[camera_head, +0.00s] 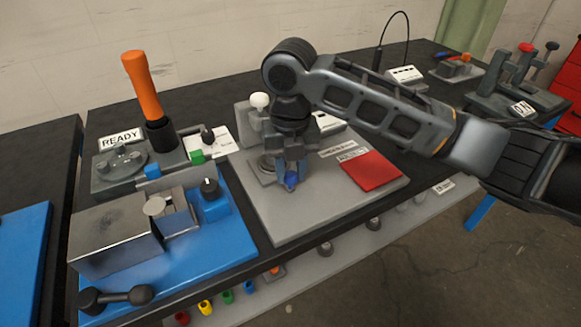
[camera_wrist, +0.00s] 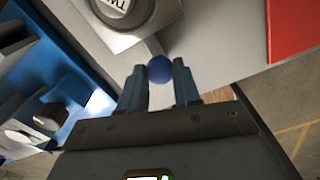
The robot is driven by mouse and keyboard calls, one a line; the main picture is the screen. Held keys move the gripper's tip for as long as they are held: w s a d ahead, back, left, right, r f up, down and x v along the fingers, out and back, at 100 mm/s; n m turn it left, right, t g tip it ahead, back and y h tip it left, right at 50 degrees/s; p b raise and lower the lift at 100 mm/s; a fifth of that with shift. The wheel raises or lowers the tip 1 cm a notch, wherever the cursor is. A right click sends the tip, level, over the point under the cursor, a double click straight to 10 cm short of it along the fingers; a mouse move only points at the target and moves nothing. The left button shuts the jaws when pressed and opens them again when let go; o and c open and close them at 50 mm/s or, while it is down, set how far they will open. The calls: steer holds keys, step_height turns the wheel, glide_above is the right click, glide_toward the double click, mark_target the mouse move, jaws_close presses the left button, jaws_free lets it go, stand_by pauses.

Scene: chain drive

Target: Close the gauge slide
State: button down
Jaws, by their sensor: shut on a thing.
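My gripper (camera_head: 290,179) points down over the grey gauge plate (camera_head: 287,230) in the head view. Its two fingers (camera_wrist: 160,84) are shut on a round blue knob (camera_wrist: 160,69) in the wrist view; the knob also shows between the fingertips in the head view (camera_head: 291,180). The knob sits on a narrow light bar that runs toward the round gauge (camera_wrist: 118,10), whose top carries partly cropped lettering. In the head view the gauge (camera_head: 265,166) is just left of my fingers and partly hidden by them. The slide's exact position cannot be told.
A red pad (camera_head: 371,171) lies right of my gripper on the same plate. A white-topped knob (camera_head: 260,101) stands behind. At left is a blue fixture (camera_head: 213,255) with a metal block (camera_head: 115,237). An orange-handled lever (camera_head: 142,86) rises behind it. The plate's front is clear.

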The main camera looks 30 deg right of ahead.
steer(key=w, duration=0.3)
steer(key=shift+w+b, duration=0.2)
steer(key=shift+b, duration=0.15)
steer(key=shift+w+r, duration=0.1)
steer(key=shift+w, duration=0.1)
steer(key=c, duration=0.8)
jaws_free()
steer(key=shift+r+b, duration=0.35)
steer(key=shift+r, duration=3.5)
